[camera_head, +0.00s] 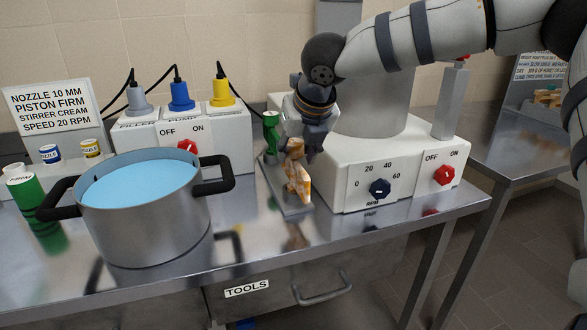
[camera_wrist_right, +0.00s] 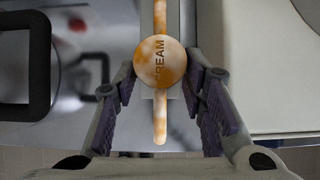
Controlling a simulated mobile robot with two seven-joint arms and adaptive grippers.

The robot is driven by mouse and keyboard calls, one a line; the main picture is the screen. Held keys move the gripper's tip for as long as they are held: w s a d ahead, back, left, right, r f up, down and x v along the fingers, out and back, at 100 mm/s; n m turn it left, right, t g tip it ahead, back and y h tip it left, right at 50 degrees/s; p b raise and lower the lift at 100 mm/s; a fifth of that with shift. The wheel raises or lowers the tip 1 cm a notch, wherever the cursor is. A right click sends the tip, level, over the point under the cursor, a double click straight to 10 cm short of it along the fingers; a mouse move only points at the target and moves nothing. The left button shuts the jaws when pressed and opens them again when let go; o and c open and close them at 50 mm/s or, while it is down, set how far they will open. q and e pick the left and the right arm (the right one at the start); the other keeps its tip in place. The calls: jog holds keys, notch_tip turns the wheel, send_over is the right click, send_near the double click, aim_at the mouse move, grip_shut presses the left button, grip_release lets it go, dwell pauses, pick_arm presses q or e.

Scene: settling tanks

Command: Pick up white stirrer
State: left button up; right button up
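The mottled white-and-orange stirrer (camera_head: 299,183) is in a narrow grey holder (camera_head: 275,186) beside the white machine with the RPM dial. My right gripper (camera_head: 305,140) is over it, pointing down. In the right wrist view, its round top (camera_wrist_right: 160,62) carries lettering of which "REAM" reads clearly. The two fingers of my right gripper (camera_wrist_right: 162,85) stand on either side of this top, apart from each other. The fingertips are close to it; I see no firm grip. My left gripper is not in view.
A steel pot (camera_head: 150,220) of blue liquid stands at the left, its handle towards the holder. A green item (camera_head: 271,130) is behind the holder. The machine (camera_head: 410,170) is close on the right. A sign (camera_head: 48,105) reads "STIRRER CREAM".

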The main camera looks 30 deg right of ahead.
aim_at(291, 166)
jog(key=x, duration=0.6)
jog(key=shift+w+d+f+b, duration=0.1)
jog(key=shift+w+f+b, duration=0.05)
jog(key=shift+f+b, duration=0.15)
jog(key=shift+r, duration=0.1)
jog(key=shift+c, duration=0.3)
grip_shut()
